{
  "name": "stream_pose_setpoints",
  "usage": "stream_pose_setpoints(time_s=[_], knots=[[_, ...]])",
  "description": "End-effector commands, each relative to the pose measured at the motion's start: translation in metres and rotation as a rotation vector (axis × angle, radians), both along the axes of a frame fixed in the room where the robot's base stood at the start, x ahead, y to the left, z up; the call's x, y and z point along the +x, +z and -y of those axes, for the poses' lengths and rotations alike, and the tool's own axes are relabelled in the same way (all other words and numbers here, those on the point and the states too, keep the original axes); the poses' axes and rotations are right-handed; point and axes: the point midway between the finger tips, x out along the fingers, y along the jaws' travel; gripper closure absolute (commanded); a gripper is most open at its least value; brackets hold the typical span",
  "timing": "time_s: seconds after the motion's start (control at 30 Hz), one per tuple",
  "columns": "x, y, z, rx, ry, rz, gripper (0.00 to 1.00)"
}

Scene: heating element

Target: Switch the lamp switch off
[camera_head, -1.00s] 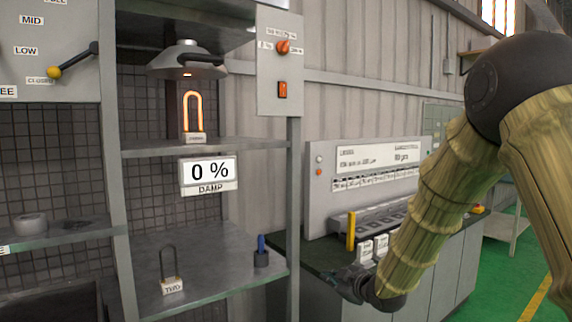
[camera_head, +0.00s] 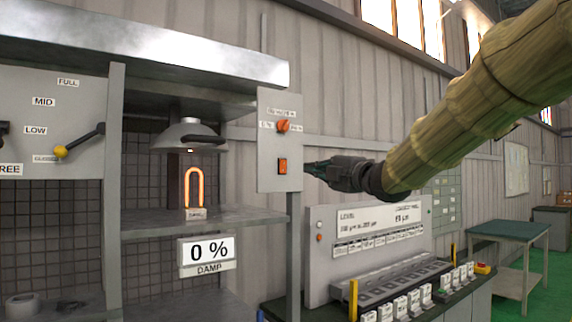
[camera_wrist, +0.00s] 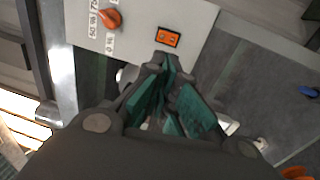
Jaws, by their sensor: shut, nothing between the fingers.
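An orange rocker switch (camera_head: 283,166) sits low on a grey upright panel, below an orange rotary knob (camera_head: 283,126). In the wrist view the switch (camera_wrist: 168,37) is just ahead of my fingertips, and the knob (camera_wrist: 110,18) is up and to the left. My gripper (camera_head: 312,167) is shut and empty, to the right of the panel at about the switch's height. No contact with the switch shows. A lamp hood (camera_head: 190,134) hangs in the cabinet above a glowing orange heating element (camera_head: 194,188) on the shelf. No label on the switch can be read.
The grey panel (camera_head: 267,100) is fixed at the cabinet's front right edge. A display reading 0 % (camera_head: 208,251) hangs under the shelf (camera_head: 150,222). A large grey instrument (camera_head: 375,218) stands on a bench below my arm. The space right of the panel is open.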

Motion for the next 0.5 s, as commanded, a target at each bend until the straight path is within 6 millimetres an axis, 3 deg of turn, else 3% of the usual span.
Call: stream_pose_setpoints(time_s=[0.27, 0.5], knots=[[0.004, 0.000, -0.003, 0.001, 0.000, -0.002, 1.00], [0.028, 0.006, -0.021, 0.002, 0.001, -0.002, 1.00]])
